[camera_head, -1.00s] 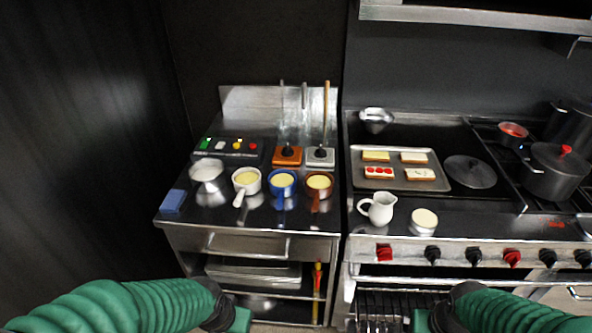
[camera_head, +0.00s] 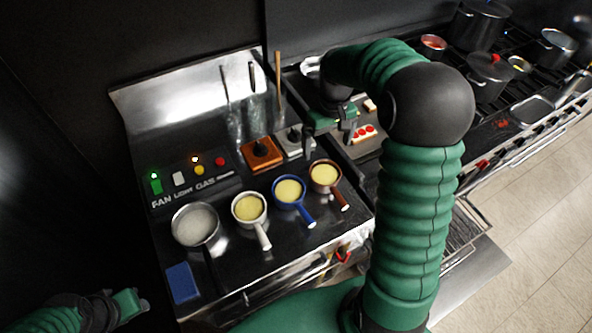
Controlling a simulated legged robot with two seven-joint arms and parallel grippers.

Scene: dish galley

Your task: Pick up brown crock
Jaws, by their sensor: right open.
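The brown crock (camera_head: 325,176), a small handled pot with pale yellow contents, stands on the dark counter at the right end of a row of similar pots. Its handle points toward the lower right. My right gripper (camera_head: 330,128) is open and empty, above and behind the crock in the picture, apart from it. My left gripper (camera_head: 128,303) is low at the left edge, far from the crock; its jaws are too unclear to read.
A blue pot (camera_head: 290,190) stands just left of the crock, then a white pot (camera_head: 249,208) and a metal pan (camera_head: 195,225). An orange block (camera_head: 262,153) and a grey block (camera_head: 295,141) sit behind. A blue sponge (camera_head: 182,283) lies at the front left.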

